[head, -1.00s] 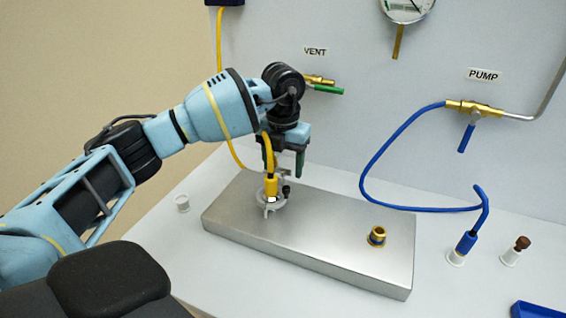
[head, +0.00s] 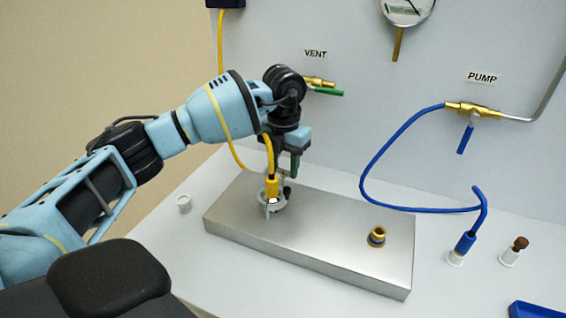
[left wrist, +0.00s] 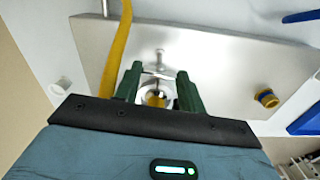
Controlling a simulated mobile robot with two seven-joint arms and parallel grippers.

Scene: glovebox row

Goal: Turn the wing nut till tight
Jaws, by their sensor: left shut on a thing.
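The silver wing nut (left wrist: 158,72) sits on the screw of a clamp, seen between my fingertips in the left wrist view. The pale clamp ring (head: 272,204) is around the base of the yellow hose's end (head: 271,187), on the metal block. My left gripper (head: 287,176) points down over the clamp and is shut on the wing nut; its green fingers show on both sides of the nut in the left wrist view (left wrist: 158,78). In the head view the fingers and hose largely hide the nut. My right gripper is not in view.
The metal block (head: 330,245) carries an open brass port (head: 376,237) at right. A blue hose (head: 365,170) runs from the pump valve (head: 473,110) to a white holder (head: 456,258). A brown-topped plug (head: 520,243) and blue tray (head: 535,309) are farther right. A white cup (head: 184,204) stands left.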

